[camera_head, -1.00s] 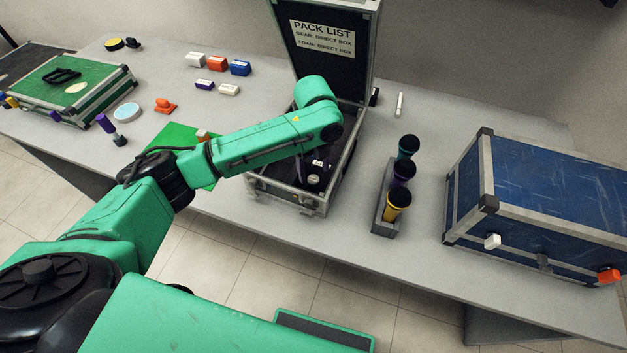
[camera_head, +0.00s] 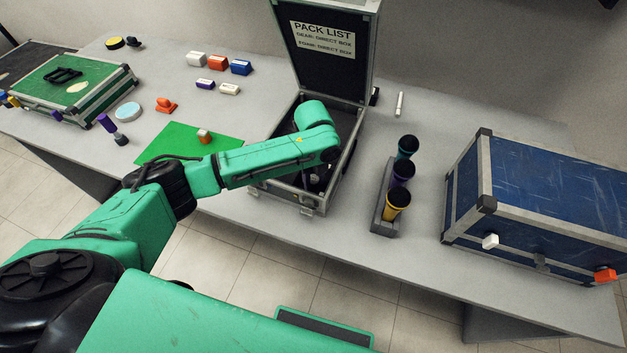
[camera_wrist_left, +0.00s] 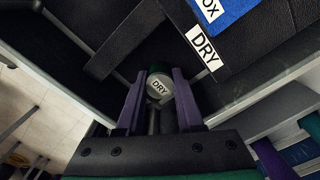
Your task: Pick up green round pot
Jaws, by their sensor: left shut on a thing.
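The green round pot (camera_wrist_left: 159,74) shows in the left wrist view as a small round thing with a dark green edge and a pale top marked "DRY". My left gripper (camera_wrist_left: 160,82), with two purple fingers, is shut on it. In the head view my left gripper (camera_head: 313,182) is down inside the open black case, largely hidden by my green forearm and the case wall. The pot cannot be made out clearly there. My right gripper is in neither view.
The case's lid (camera_head: 325,45) stands upright behind, its front wall (camera_head: 285,198) close to the gripper. A green mat (camera_head: 175,145) lies left.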

